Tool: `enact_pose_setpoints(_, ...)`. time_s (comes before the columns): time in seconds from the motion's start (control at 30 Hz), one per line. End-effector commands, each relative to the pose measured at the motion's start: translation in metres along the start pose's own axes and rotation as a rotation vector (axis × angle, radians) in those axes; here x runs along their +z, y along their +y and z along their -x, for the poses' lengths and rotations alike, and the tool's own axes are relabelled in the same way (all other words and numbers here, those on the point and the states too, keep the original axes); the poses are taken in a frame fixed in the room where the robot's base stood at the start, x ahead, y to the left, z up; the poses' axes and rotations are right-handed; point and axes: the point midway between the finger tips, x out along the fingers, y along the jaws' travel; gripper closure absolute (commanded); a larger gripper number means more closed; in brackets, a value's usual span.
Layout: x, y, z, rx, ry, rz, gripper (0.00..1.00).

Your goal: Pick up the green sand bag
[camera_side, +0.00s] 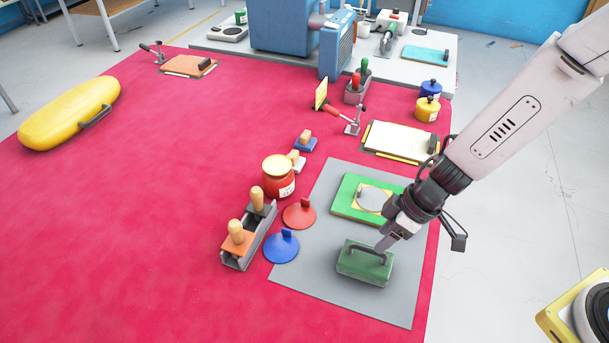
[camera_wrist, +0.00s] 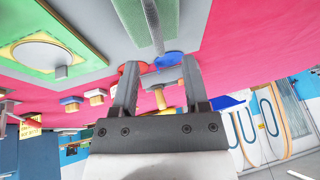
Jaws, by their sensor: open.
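The green sand bag (camera_side: 364,266) is a dark green block with a dark arched handle on top. It lies on the grey mat (camera_side: 330,285) near its front. My gripper (camera_side: 383,245) is low over the bag, its fingertips close to the handle in the side view. In the wrist view the bag (camera_wrist: 166,14) is at the top edge, partly cut off. Its handle runs down toward the gap between the two spread fingers of my gripper (camera_wrist: 158,66). The gripper is open. I cannot tell whether a finger touches the handle.
On the mat, a green board with a round patch (camera_side: 352,193) lies behind the bag. A blue disc (camera_side: 281,247) and a red disc (camera_side: 299,214) lie left, beside a wooden-handled tool (camera_side: 246,240) and red jar (camera_side: 278,178). The red cloth (camera_side: 130,240) is clear at front left.

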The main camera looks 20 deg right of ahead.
Motion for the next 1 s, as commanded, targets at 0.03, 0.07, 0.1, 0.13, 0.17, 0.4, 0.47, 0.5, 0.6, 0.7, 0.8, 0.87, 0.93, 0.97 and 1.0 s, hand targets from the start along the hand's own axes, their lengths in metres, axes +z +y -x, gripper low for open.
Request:
enact_pose_setpoints(0.03, 0.0, 0.0, 0.0, 0.0, 0.0, 0.0, 0.41)
enact_pose_setpoints(0.07, 0.0, 0.0, 0.0, 0.0, 0.0, 0.001, 0.41)
enact_pose_setpoints(0.1, 0.0, 0.0, 0.0, 0.0, 0.0, 0.001, 0.41)
enact_pose_setpoints(0.13, 0.0, 0.0, 0.0, 0.0, 0.0, 0.001, 0.41)
enact_pose_setpoints(0.17, 0.0, 0.0, -0.001, 0.0, 0.0, 0.001, 0.41)
enact_pose_setpoints(0.4, 0.0, 0.0, -0.009, -0.001, -0.002, 0.0, 0.41)
enact_pose_setpoints(0.47, 0.0, 0.001, -0.013, -0.001, -0.002, 0.0, 0.41)
enact_pose_setpoints(0.5, 0.0, 0.001, -0.017, -0.001, -0.002, 0.001, 0.41)
enact_pose_setpoints(0.6, 0.0, 0.002, -0.026, -0.001, -0.002, 0.0, 0.41)
enact_pose_setpoints(0.7, 0.0, 0.002, -0.035, -0.001, -0.002, 0.001, 0.41)
enact_pose_setpoints(0.8, 0.0, 0.002, -0.043, -0.001, -0.001, 0.0, 0.41)
enact_pose_setpoints(0.87, 0.0, 0.002, -0.046, -0.001, -0.001, 0.0, 0.41)
enact_pose_setpoints(0.93, -0.001, 0.002, -0.05, -0.001, 0.0, 0.002, 0.41)
enact_pose_setpoints(0.97, -0.001, 0.002, -0.05, -0.001, 0.0, 0.002, 0.41)
enact_pose_setpoints(1.0, -0.001, 0.002, -0.051, 0.0, 0.0, 0.001, 0.41)
